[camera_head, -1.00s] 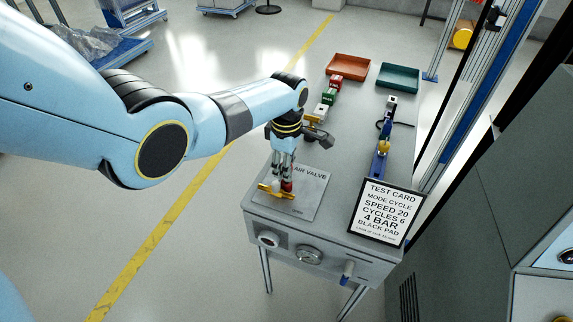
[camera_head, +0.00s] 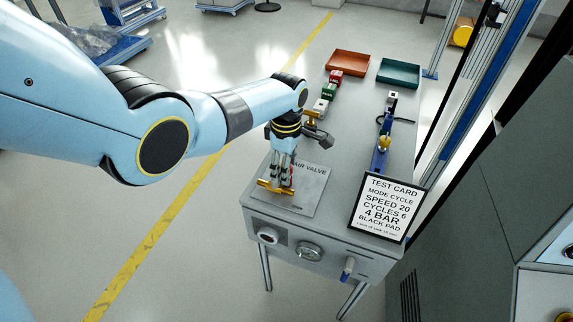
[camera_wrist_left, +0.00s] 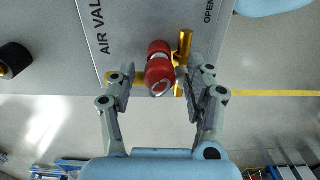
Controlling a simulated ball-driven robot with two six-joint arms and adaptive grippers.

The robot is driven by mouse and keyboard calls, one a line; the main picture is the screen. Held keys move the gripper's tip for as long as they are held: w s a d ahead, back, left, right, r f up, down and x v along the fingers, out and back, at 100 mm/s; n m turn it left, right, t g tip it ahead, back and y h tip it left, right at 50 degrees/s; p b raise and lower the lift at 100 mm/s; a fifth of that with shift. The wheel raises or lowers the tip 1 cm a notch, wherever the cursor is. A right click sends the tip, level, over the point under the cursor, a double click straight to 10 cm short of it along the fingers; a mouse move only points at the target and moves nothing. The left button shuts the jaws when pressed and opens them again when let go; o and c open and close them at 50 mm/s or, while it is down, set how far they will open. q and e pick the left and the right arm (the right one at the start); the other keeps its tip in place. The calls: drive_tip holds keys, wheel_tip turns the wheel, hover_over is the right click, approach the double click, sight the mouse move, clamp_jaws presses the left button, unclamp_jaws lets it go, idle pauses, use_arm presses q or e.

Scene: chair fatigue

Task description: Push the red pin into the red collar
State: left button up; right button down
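In the left wrist view, a red cylindrical piece (camera_wrist_left: 159,70) in two sections, with a pale ring at its near end, stands over the air valve plate (camera_wrist_left: 140,25). I cannot tell where pin and collar divide. Brass bars (camera_wrist_left: 185,45) show beside and behind it. My left gripper (camera_wrist_left: 155,80) has its fingers apart, one on each side of the red piece, and a gap shows on the left. My right gripper is not in view.
The grey table (camera_head: 345,165) carries a test card (camera_head: 388,208) to the right of the valve, a blue fixture (camera_head: 381,155) behind the card, several small blocks (camera_head: 328,92), a red tray (camera_head: 348,64) and a green tray (camera_head: 398,74). A gauge (camera_head: 308,251) is on the front.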

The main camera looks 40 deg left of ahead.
use_arm(q)
drive_tip(key=shift+a, duration=0.1)
wheel_tip(320, 180, up, 12)
idle(0.5)
idle(0.5)
